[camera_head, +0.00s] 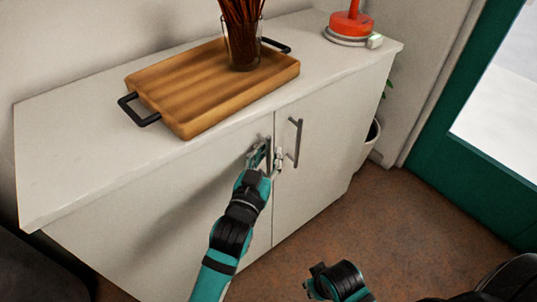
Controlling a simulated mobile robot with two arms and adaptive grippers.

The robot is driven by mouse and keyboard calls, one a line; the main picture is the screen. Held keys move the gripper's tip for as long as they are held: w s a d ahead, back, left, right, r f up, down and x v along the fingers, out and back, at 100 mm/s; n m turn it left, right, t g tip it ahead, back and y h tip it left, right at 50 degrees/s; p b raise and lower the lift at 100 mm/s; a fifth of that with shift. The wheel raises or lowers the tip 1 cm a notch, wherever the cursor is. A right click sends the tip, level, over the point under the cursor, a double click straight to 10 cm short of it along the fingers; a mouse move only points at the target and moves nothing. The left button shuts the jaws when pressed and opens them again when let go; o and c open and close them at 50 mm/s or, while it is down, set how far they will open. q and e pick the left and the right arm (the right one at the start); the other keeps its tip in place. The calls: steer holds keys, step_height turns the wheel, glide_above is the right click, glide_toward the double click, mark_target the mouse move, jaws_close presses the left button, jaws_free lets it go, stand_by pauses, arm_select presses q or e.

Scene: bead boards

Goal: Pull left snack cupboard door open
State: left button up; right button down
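The white snack cupboard has two doors side by side. The left door (180,205) looks closed, flush with the right door (318,150). Its dark vertical bar handle (269,144) is near the seam. My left gripper (267,158) is at this handle, one finger on each side of it; I cannot tell whether the fingers press on it. The right door's handle (297,138) stands free just to the right. My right gripper (318,280) is low in the picture, in front of the cupboard and away from it; its fingers are not clear.
On the cupboard top (75,150) lie a wooden board (200,85) with black handles, a glass of brown sticks (243,45) and a red object (350,22). A plant pot (371,140) stands right of the cupboard. The brown floor (400,215) in front is clear.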

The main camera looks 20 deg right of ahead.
arm_select(q)
jaws_close()
stand_by(0.3)
